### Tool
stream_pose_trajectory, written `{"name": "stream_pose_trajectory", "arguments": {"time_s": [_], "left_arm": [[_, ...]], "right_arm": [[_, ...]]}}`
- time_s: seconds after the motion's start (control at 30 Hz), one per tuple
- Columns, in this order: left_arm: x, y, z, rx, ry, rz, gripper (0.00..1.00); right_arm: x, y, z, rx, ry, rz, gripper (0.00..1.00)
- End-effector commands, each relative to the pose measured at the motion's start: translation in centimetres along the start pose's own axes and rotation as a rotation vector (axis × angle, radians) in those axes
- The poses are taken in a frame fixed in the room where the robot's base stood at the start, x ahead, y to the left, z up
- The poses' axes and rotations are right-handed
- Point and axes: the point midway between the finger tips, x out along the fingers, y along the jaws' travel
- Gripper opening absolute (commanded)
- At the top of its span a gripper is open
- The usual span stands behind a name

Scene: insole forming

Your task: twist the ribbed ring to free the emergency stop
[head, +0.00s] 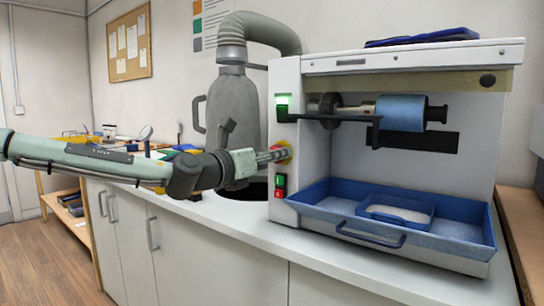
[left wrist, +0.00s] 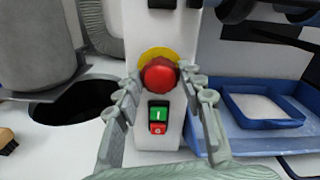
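The emergency stop (left wrist: 160,76) is a round red button on a yellow backing on the white front post of the machine. In the head view its yellow backing (head: 289,151) shows just beyond my fingertips. My left gripper (head: 278,155) reaches in from the left, level with the button. In the left wrist view the fingers of my left gripper (left wrist: 161,78) are apart, one on each side of the red button. Whether they touch it cannot be told. My right gripper is not in view.
Below the button is a green and red switch (left wrist: 158,117). The white machine (head: 285,205) holds a blue roller (head: 401,112) and a blue tray (head: 345,238) at its right. A grey canister (head: 232,110) with a hose stands behind my left arm.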

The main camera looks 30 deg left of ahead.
Motion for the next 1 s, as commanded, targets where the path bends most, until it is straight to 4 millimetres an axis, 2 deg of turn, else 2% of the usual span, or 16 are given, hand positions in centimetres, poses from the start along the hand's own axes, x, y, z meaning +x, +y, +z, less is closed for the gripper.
{"name": "stream_pose_trajectory", "arguments": {"time_s": [0.03,0.13,0.27,0.6,1.0], "left_arm": [[0.0,0.0,0.0,0.000,0.000,0.000,0.30],[0.0,0.0,0.0,0.000,0.000,0.000,0.17],[0.0,0.0,-0.1,0.026,0.000,0.000,0.17],[0.0,0.0,-0.1,0.281,0.000,0.001,0.17],[0.0,0.0,-0.1,0.498,0.000,0.000,0.17]], "right_arm": [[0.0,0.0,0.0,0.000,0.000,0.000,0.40],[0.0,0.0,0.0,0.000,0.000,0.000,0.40],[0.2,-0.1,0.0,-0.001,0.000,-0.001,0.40],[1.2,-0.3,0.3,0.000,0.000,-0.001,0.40],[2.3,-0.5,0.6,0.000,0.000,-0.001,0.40]]}}
